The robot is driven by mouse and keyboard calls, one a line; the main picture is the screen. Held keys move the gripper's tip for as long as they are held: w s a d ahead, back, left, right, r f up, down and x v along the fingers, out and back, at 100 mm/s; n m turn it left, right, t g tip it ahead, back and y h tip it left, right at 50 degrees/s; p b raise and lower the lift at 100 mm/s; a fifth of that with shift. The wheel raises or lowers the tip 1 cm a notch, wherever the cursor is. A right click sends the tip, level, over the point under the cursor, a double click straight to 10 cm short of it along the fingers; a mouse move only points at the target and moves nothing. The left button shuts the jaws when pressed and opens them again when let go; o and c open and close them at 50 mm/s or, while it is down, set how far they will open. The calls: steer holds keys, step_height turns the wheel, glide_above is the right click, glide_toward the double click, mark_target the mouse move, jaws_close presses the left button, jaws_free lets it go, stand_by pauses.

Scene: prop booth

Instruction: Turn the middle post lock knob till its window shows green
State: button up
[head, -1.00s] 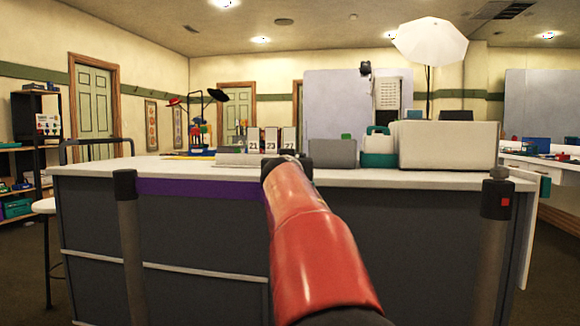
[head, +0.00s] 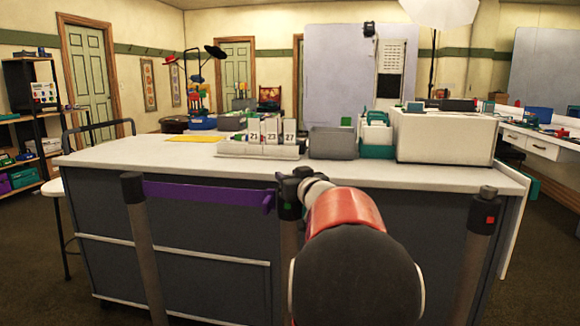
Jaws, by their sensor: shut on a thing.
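The middle post (head: 289,238) stands in front of the counter, partly hidden behind my arm. My gripper (head: 291,183) is at its top, shut on the middle post lock knob, which the fingers mostly hide. A small green patch shows on the post's dark head (head: 287,206), below my gripper; it is too small to read surely as the window. A purple belt (head: 205,194) runs from the left post (head: 136,235) to beside the middle post. The right post (head: 478,245) has a red window (head: 490,220) on its dark head.
The counter (head: 120,160) stands close behind the posts. It carries numbered white holders (head: 262,140), a grey bin (head: 333,143), a teal-and-white container (head: 376,138) and a large white box (head: 445,137). A stool (head: 58,190) is at the left. Open floor lies at both sides.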

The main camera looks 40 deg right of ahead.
steer(key=shift+n+y, duration=0.6)
steer(key=shift+y, duration=0.5)
steer(key=o, duration=1)
steer(key=shift+c, duration=0.2)
steer(key=s, duration=0.8)
steer(key=shift+a, duration=0.4)
steer(key=shift+w, duration=0.1)
steer(key=shift+a, duration=0.1)
